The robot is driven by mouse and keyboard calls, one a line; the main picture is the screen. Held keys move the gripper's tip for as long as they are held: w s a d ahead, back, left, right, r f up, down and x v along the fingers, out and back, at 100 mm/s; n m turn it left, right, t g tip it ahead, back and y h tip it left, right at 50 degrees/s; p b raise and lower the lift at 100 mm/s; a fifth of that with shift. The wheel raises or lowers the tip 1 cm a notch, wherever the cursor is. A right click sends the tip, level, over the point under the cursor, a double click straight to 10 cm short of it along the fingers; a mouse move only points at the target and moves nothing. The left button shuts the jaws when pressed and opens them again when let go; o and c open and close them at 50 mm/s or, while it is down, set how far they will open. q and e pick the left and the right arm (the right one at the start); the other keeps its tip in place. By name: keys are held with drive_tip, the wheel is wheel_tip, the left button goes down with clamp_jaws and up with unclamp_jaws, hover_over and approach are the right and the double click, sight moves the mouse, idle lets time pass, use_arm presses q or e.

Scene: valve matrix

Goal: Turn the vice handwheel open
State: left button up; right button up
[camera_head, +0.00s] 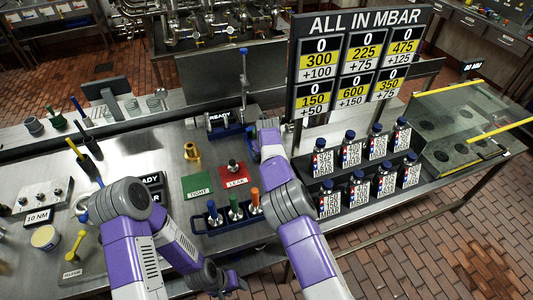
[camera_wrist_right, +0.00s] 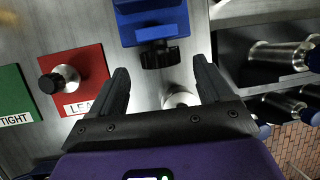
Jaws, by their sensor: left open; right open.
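The blue vice (camera_wrist_right: 154,22) is at the top of the right wrist view, with its black handwheel (camera_wrist_right: 160,54) facing me. In the head view the blue vice (camera_head: 230,131) stands at the back of the steel bench, partly behind my right arm. My right gripper (camera_wrist_right: 161,70) is open, its two dark fingers apart, with the handwheel just ahead of the gap. I cannot tell any contact. In the head view my right fingers are hidden. My left gripper (camera_head: 232,286) is low in the head view, open and away from the vice.
A red LEAK plate (camera_wrist_right: 78,83) with a valve and a green TIGHT plate (camera_wrist_right: 17,98) lie left of my right gripper. A silver round part (camera_wrist_right: 179,97) shows between its fingers. A rack of labelled bottles (camera_head: 330,197) stands to the right. Colored-handled tools (camera_head: 235,208) stand in front.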

drive_tip(key=shift+x, duration=1.6)
drive_tip(key=shift+c, duration=0.2)
drive_tip(key=c, duration=1)
